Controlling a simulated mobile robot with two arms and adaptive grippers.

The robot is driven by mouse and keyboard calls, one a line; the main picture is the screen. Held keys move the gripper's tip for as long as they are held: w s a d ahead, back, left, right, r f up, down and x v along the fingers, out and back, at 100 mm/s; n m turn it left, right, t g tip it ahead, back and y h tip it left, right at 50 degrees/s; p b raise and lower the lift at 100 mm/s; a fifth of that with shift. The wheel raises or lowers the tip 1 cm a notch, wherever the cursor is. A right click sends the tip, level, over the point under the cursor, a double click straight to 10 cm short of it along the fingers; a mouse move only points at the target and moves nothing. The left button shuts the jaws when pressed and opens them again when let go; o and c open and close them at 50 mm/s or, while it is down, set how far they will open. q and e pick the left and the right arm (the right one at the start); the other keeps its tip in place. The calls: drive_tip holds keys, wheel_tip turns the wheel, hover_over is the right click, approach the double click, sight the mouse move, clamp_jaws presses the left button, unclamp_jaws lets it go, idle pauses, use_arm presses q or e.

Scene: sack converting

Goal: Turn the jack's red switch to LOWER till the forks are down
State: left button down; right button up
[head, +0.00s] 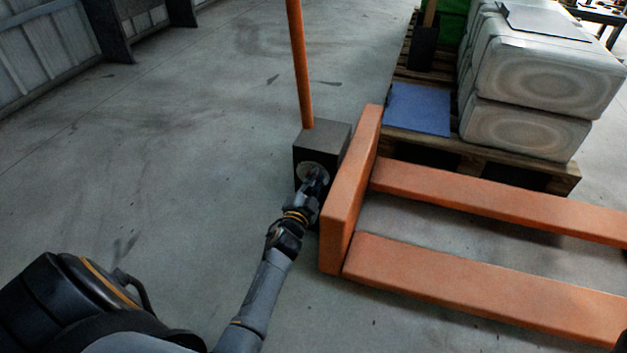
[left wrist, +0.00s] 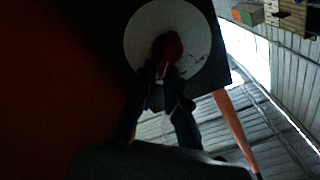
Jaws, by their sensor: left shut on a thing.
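The orange pallet jack stands at the centre right in the head view, with two forks (head: 480,283) pointing right, close to the floor. Its dark pump box (head: 337,137) carries a round pale dial plate (head: 307,170). My left gripper (head: 316,180) reaches the dial. In the left wrist view the dial plate (left wrist: 143,47) shows large, with the red switch (left wrist: 169,50) at its middle. My left gripper (left wrist: 168,85) is shut on the red switch, partly hiding it. Any lettering on the dial is too small or dark to read. My right gripper does not show.
A wooden pallet (head: 430,143) behind the forks bears stacked pale sacks (head: 545,80) and a blue sheet (head: 420,108). The jack's orange handle (head: 300,70) rises from the box. The concrete floor at the left is clear.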

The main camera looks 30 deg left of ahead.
use_arm(q)
drive_tip(key=shift+s+a+f, duration=0.2)
drive_tip(key=shift+a+f, duration=0.1)
drive_tip(key=shift+f, duration=0.05)
drive_tip(key=c, duration=1.5)
unclamp_jaws()
drive_tip(key=shift+g, duration=0.3)
drive_tip(key=shift+o, duration=0.3)
drive_tip(key=shift+a+f, duration=0.15)
drive_tip(key=v, duration=1.2)
